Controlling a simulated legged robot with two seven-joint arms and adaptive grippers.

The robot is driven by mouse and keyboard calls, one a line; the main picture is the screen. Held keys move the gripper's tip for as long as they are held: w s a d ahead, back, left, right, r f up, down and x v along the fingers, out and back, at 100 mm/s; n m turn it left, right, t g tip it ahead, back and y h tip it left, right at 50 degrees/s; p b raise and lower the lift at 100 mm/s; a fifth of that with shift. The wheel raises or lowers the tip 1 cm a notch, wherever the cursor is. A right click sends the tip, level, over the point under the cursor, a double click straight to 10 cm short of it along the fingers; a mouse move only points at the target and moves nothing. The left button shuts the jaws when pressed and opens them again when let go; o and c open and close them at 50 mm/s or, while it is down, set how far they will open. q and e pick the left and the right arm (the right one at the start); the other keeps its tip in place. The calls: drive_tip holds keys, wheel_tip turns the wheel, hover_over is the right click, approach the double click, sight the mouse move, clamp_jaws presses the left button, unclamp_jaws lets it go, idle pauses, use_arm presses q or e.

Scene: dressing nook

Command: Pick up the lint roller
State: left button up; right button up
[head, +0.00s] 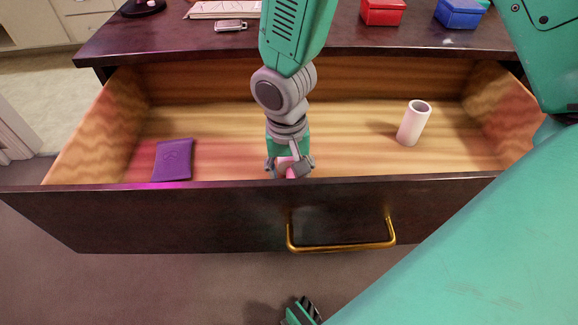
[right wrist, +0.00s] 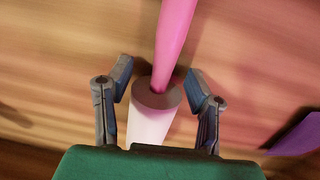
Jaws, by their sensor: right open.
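The lint roller, with a pink handle (right wrist: 174,35) and a white roll (right wrist: 152,118) with a grey end, lies in the open drawer. In the right wrist view my right gripper (right wrist: 164,85) is open, with one finger on each side of the roller where handle and roll meet. Gaps show between fingers and roller. In the head view the right gripper (head: 290,168) points down into the drawer just behind its front panel. Only a bit of pink shows between the fingers there; the rest of the roller is hidden. My left gripper is not clearly seen.
The wooden drawer's dark front panel (head: 150,215) has a brass handle (head: 342,246). A purple packet (head: 173,160) lies at the drawer's left; a pale hollow cylinder (head: 412,125) stands at its right. Red (head: 382,12) and blue (head: 459,13) boxes sit on the dark top.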

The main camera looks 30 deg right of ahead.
sight(290, 171)
drive_tip(key=shift+r, duration=0.1)
drive_tip(key=shift+c, duration=0.5)
clamp_jaws()
drive_tip(key=shift+r, duration=0.1)
wheel_tip(290, 171, up, 18)
drive_tip(key=p, duration=0.8)
